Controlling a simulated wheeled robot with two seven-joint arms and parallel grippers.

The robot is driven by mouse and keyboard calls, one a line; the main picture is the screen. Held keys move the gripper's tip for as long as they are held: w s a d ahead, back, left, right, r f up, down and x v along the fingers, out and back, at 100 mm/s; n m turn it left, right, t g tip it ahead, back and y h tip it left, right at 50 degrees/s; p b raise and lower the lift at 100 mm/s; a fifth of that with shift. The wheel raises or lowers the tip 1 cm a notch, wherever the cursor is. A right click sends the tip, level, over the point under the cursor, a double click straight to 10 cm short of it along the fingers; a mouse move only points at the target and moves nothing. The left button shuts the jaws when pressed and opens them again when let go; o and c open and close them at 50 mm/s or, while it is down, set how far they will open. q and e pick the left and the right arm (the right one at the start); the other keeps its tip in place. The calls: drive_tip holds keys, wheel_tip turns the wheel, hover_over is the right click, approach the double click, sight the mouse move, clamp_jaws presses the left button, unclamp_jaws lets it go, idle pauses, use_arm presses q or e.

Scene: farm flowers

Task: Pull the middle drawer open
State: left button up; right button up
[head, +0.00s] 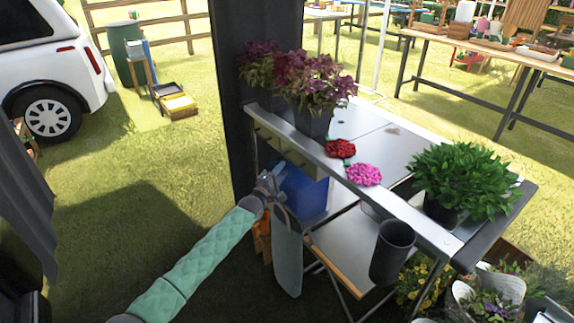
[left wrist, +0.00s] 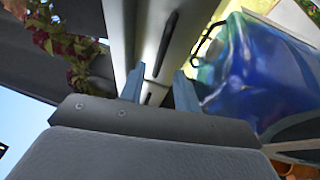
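A row of pale drawer fronts (head: 285,150) sits under the near edge of the metal table. I cannot tell from the head view which front is the middle one or whether any is pulled out. My left gripper (head: 267,182) is just below and in front of this row. In the left wrist view my left gripper (left wrist: 158,88) is open, its two fingers apart with nothing clearly held between them. A long dark handle (left wrist: 167,45) on a pale front lies beyond the fingertips. Another dark handle (left wrist: 148,98) shows between the fingers. My right gripper is not in view.
A blue bag-like object (head: 303,190) hangs or stands below the drawers, close to my gripper. It also shows right of the fingers (left wrist: 265,70). The table (head: 375,145) carries potted flowers (head: 312,90) and a green plant (head: 455,180). A dark post (head: 228,100) stands at its left.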

use_arm(q)
drive_tip(key=shift+x, duration=2.15)
drive_tip(key=shift+f, duration=0.1)
clamp_jaws()
